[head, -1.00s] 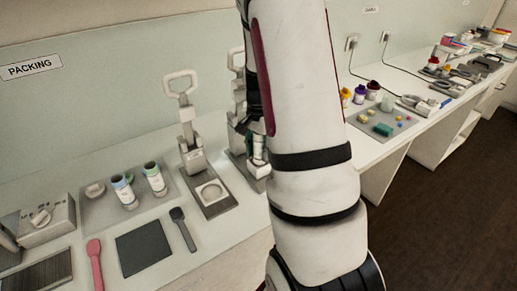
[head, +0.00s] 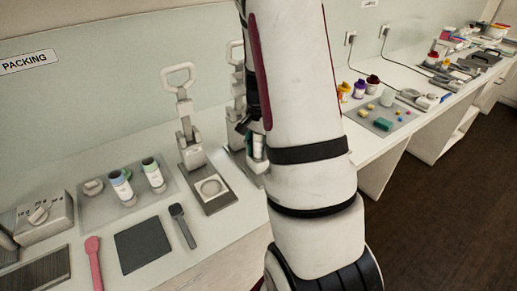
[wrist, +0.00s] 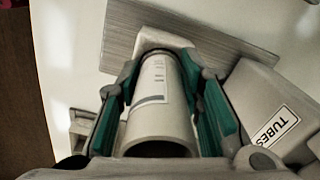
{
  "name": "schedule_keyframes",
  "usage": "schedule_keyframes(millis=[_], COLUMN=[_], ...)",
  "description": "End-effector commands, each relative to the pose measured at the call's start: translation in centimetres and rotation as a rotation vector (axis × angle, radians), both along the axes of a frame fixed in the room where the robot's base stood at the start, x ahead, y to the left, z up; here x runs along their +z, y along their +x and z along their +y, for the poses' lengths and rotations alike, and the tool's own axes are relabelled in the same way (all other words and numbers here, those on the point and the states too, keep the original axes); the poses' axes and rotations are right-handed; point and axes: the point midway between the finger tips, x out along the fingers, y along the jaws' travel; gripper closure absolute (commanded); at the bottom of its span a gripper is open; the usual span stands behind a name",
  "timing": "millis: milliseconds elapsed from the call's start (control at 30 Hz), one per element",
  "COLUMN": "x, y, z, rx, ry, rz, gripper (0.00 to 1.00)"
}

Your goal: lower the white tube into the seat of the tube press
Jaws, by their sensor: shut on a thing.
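My gripper (wrist: 160,72) is shut on the white tube (wrist: 158,105), with green-lined fingers on both its sides. The tube's open round end faces the wrist camera. Its far end is over or against a pale grey block (wrist: 162,38); I cannot tell whether it is inside a seat. In the head view, the tube (head: 258,147) shows only as a small pale piece beside my arm. A grey lever press (head: 236,105) stands just left of it, partly hidden by my arm. Another lever press (head: 190,150), with a round seat plate, stands further left.
A box labelled TUBES (wrist: 268,112) stands close right of my gripper in the wrist view. Two labelled jars (head: 122,186) stand on a grey mat left of the presses. A dark mat (head: 143,246) and a dark scoop (head: 182,225) lie in front.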

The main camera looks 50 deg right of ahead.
Motion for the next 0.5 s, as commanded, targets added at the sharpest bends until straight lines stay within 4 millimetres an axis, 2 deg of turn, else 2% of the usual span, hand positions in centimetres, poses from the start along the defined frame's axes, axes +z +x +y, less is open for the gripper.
schedule_keyframes(millis=[500], x=[-1.2], y=[0.0], z=[0.0], rx=[-0.001], ry=[0.001], rz=[0.002], gripper=[0.94])
